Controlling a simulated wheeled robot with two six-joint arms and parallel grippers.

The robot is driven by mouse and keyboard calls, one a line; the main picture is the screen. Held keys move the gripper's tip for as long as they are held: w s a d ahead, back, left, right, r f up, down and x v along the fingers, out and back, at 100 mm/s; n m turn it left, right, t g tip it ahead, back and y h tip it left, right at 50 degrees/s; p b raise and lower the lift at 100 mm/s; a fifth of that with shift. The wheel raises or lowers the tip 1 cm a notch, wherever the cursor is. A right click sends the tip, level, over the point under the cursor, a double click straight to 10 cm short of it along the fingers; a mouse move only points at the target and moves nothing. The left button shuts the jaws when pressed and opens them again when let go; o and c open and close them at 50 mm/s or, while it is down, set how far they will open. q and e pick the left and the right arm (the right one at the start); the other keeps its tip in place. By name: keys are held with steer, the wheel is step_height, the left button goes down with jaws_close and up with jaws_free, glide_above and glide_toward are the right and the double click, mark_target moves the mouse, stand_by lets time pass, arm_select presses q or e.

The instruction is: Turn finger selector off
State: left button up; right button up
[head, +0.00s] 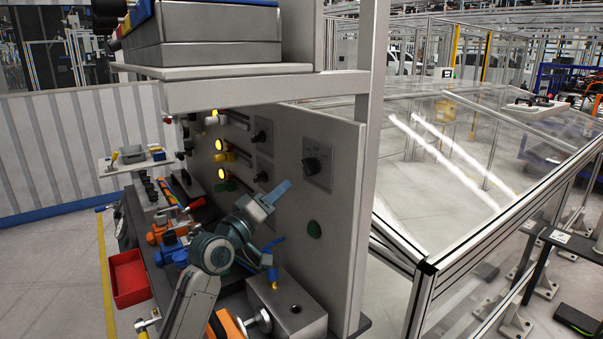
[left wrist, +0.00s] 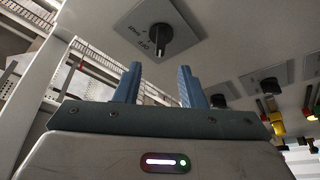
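The selector, a black knob (head: 312,165) on a square grey plate, sits near the right end of the upright grey panel (head: 335,220). In the left wrist view the selector knob (left wrist: 159,40) is straight beyond the fingers, with small lettering beside it that is hard to read. My left gripper (head: 278,190) is in front of the panel, below and left of the selector in the head view. Its two blue fingers (left wrist: 160,72) are apart with nothing between them, and a gap shows between fingertips and knob. My right gripper is not in view.
Other black knobs (head: 260,136) and lit yellow lamps (head: 219,145) are on the same panel. A metal box (head: 287,308) with a blue lever (head: 270,249) stands below. A shelf (head: 235,89) overhangs the panel.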

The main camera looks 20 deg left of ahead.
mark_target(305, 171)
arm_select(q)
steer(key=p+x, duration=0.2)
steer(key=x, duration=0.6)
steer(key=shift+p, duration=0.3)
steer(key=shift+w+d, duration=0.25)
steer(key=shift+w, duration=0.4)
steer(key=shift+c, duration=0.5)
jaws_close()
